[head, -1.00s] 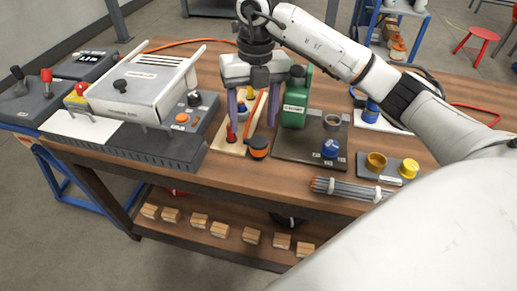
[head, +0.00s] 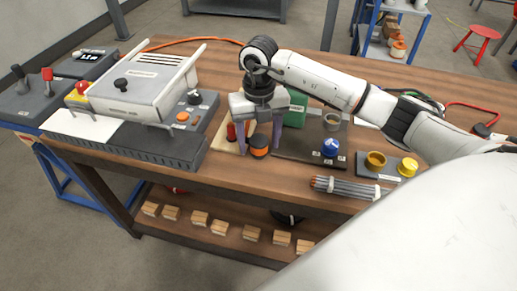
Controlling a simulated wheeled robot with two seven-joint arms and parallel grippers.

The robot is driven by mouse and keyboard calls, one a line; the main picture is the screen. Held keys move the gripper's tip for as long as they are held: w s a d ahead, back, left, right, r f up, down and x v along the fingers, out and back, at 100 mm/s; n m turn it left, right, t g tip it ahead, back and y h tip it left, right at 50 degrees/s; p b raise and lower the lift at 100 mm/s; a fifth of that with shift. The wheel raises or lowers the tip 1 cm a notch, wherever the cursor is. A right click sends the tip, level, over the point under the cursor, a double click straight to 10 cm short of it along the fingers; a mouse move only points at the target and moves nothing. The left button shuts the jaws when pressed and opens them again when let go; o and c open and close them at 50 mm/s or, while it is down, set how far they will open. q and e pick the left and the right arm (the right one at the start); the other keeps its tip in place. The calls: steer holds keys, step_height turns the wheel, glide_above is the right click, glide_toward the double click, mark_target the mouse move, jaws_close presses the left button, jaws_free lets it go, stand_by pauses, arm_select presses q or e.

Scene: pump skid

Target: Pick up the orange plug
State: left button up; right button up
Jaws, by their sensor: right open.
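The orange plug (head: 259,146), a short dark piece with an orange band, sits at the front right edge of a light wooden board (head: 228,146). My right gripper (head: 258,149) points down with its two purple fingers open, one on each side of the plug in the picture. I cannot tell whether either finger touches the plug. The gripper's body hides the back of the board and most of what stands on it; a red piece (head: 231,132) shows beside the left finger. My left gripper is not in view.
A green box (head: 296,112) stands behind the right finger, on a dark plate with a blue knob (head: 330,147). A grey machine (head: 140,85) stands to the left. A bundle of rods (head: 348,188) and a yellow cap (head: 407,167) are at the right.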

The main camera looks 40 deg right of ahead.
steer(key=shift+c, duration=0.3)
steer(key=c, duration=1.2)
steer(key=shift+r, duration=0.15)
step_height(320, 180, up, 11)
step_height(320, 180, up, 7)
steer(key=p, duration=0.1)
glide_above(259, 139)
steer(key=shift+f, duration=0.25)
